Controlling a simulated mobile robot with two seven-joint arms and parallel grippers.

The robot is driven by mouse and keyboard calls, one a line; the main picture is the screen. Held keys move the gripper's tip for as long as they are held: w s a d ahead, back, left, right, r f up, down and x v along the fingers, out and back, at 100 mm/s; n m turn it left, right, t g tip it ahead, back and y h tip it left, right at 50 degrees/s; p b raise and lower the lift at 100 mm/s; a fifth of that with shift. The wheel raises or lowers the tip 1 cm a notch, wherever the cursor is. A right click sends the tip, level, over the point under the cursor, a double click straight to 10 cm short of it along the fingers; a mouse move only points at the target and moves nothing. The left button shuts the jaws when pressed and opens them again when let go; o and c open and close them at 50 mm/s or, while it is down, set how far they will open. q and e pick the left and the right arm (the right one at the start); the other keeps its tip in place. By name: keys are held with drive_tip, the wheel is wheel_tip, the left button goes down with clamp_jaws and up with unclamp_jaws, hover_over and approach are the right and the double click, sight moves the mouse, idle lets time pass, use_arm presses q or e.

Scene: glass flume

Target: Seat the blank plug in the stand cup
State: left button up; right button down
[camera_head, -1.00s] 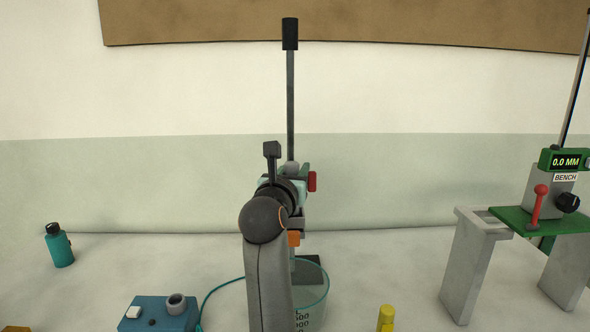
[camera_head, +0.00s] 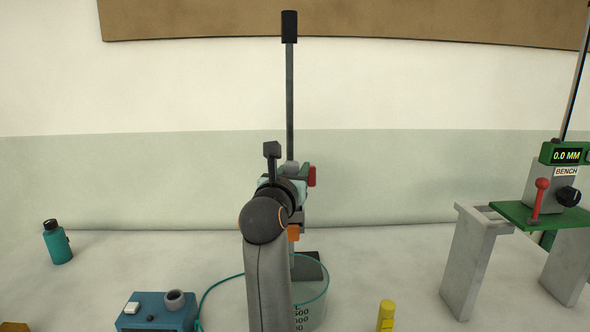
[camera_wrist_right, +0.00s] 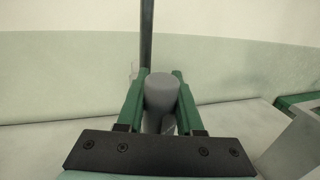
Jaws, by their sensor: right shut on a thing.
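My right gripper (camera_head: 296,172) is in the middle of the head view, mostly hidden behind my own wrist. In the right wrist view its two green fingers (camera_wrist_right: 160,98) are shut on an upright grey cylinder, which looks like the blank plug (camera_wrist_right: 160,88). A small grey top in the head view seems to be the same plug (camera_head: 291,166). My left gripper is not in view.
A tall dark rod (camera_head: 290,100) rises behind the gripper. A clear marked beaker (camera_head: 316,300) stands close to my arm. A yellow object (camera_head: 386,316), a green-topped bench gauge (camera_head: 540,216) and a teal bottle (camera_head: 57,245) stand apart.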

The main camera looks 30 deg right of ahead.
drive_tip(key=shift+w+a+f, duration=0.1)
drive_tip(key=shift+f, duration=0.2)
drive_tip(key=shift+r+p, duration=1.9)
drive_tip(key=shift+r, duration=0.4)
drive_tip(key=shift+f+b, duration=0.7)
drive_tip(key=shift+f, duration=0.4)
